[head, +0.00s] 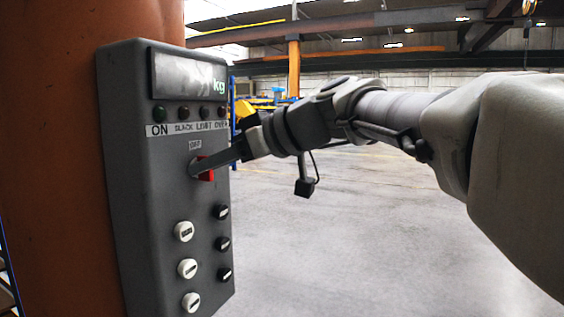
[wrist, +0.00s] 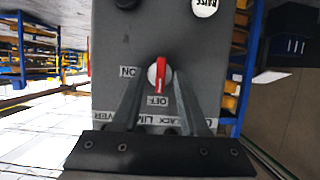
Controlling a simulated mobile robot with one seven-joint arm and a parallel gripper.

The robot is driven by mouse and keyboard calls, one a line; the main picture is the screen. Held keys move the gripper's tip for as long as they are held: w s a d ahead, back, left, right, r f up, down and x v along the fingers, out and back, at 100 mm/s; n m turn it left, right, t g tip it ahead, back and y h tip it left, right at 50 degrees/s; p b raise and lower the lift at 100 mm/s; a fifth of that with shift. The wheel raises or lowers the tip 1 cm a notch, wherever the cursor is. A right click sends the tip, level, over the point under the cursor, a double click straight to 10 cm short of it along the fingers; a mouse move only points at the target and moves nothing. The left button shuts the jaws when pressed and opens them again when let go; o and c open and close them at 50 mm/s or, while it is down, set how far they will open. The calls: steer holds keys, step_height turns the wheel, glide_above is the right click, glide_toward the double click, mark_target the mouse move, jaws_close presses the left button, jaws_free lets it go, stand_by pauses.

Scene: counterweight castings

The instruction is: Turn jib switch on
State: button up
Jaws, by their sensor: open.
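The jib switch is a red-handled rotary knob on a grey control box (head: 165,250). Its red handle (wrist: 163,72) stands nearly upright in the wrist view, in line with the OFF label (wrist: 157,101) below it. The ON label (wrist: 129,71) is to its left there. In the head view a red part (head: 206,168) of the switch shows behind my fingers, below the OFF label (head: 195,145). My gripper (head: 194,169) is open at the switch. In the wrist view its fingers (wrist: 158,80) are on either side of the knob; I cannot tell whether they touch it.
The box is on an orange column (head: 50,150). White buttons (head: 187,268) and black buttons (head: 223,243) sit below the switch; a row of lamps (head: 183,112) and a kg display (head: 180,75) are above. Open floor (head: 370,230) lies to the right.

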steer(key=shift+c, duration=0.3)
jaws_close()
steer(key=shift+m, duration=0.3)
steer(key=shift+w+d+f+m+g+y+p, duration=0.15)
steer(key=shift+m+g+y+p, duration=0.65)
steer(key=shift+m, duration=1.35)
steer(key=shift+w+a+f+m+g+y+p, duration=0.15)
steer(key=shift+m+g+y+p, duration=0.6)
steer(key=shift+m, duration=1.35)
steer(key=shift+w+d+f+m+g+y+p, duration=0.15)
steer(key=shift+m+g+y+p, duration=0.25)
steer(key=shift+m+g+y, duration=1.2)
steer(key=shift+m+t+h, duration=0.35)
steer(key=shift+m+t, duration=0.1)
steer(key=shift+m, duration=0.2)
